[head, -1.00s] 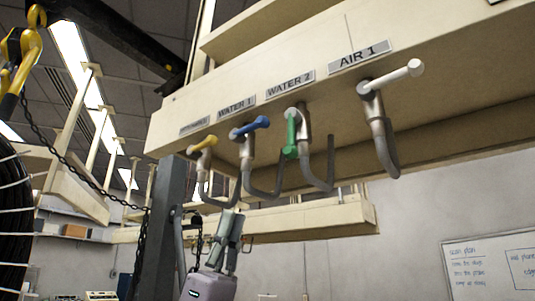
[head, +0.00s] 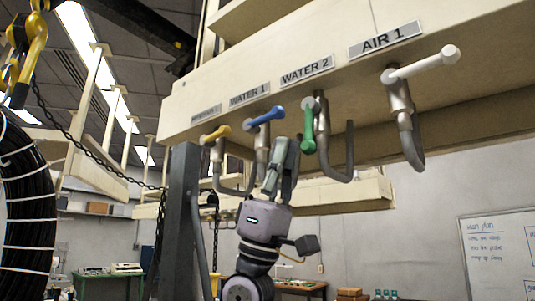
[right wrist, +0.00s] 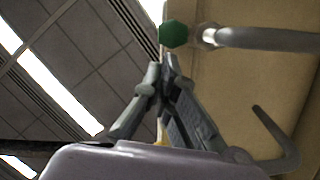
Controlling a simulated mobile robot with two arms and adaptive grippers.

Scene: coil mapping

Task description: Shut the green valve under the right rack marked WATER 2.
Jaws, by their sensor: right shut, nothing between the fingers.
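The green valve (head: 308,130) sits under the rack (head: 440,82) below the WATER 2 label (head: 307,70). Its green handle hangs downward from a grey pipe fitting. My right gripper (head: 284,143) points up, just left of the green handle in the head view, with its fingers together and nothing between them. In the right wrist view the fingertips (right wrist: 163,66) stand just below the green handle's end (right wrist: 174,34), with a small gap in the picture. I cannot tell the depth between them. My left gripper is not in view.
A blue handle (head: 266,117) under WATER 1 and a yellow handle (head: 217,133) are to the left. A white handle (head: 424,64) under AIR 1 is to the right. Curved grey pipes hang beside the valves. A grey post (head: 178,220) stands left of my gripper.

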